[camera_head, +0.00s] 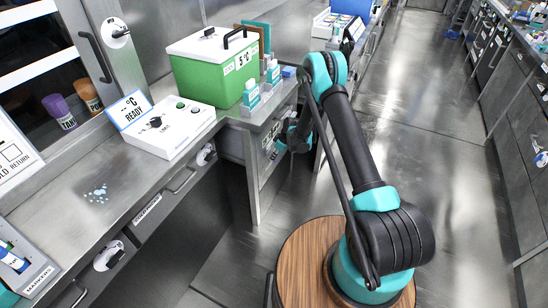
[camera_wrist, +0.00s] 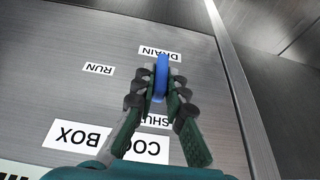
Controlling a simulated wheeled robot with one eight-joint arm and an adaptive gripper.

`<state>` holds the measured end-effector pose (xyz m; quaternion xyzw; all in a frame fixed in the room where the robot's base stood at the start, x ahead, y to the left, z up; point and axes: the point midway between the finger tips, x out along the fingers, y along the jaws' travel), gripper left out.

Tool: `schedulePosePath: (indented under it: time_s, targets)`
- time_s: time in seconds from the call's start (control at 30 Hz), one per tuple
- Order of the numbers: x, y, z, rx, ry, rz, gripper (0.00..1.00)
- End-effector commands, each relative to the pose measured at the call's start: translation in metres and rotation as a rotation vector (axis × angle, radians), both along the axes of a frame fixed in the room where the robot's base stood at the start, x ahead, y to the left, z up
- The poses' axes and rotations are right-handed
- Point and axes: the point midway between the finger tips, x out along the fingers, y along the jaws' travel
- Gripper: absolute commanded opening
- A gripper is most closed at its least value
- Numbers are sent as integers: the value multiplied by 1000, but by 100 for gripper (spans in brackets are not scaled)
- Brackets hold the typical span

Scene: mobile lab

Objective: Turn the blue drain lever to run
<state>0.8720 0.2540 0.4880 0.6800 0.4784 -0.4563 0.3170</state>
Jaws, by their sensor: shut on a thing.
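The blue drain lever (camera_wrist: 161,70) stands out from a grey metal panel in the wrist view. My gripper (camera_wrist: 160,84) has its two fingers on either side of the lever and is shut on it. The lever's long side runs roughly from the DRAIN label (camera_wrist: 161,52) toward the SHUT label (camera_wrist: 157,121), which is partly hidden by my fingers. The RUN label (camera_wrist: 99,69) is to the left, apart from the lever. In the head view my arm reaches down at the cabinet front beside the counter; the lever is hidden there.
The COOL BOX label (camera_wrist: 106,143) is low in the wrist view. A vertical panel edge (camera_wrist: 240,90) is close on the right. In the head view, a green box (camera_head: 205,85) with a white lid and small bottles (camera_head: 251,94) stand on the counter above. The floor (camera_head: 440,130) at right is clear.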

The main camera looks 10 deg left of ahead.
Motion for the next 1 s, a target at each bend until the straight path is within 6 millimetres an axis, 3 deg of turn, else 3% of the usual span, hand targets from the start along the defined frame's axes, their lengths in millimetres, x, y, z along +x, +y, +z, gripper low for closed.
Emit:
schedulePosePath:
  time_s: [1.0]
  targets:
    - [16, -6, -4, 173, 474, -1, 0]
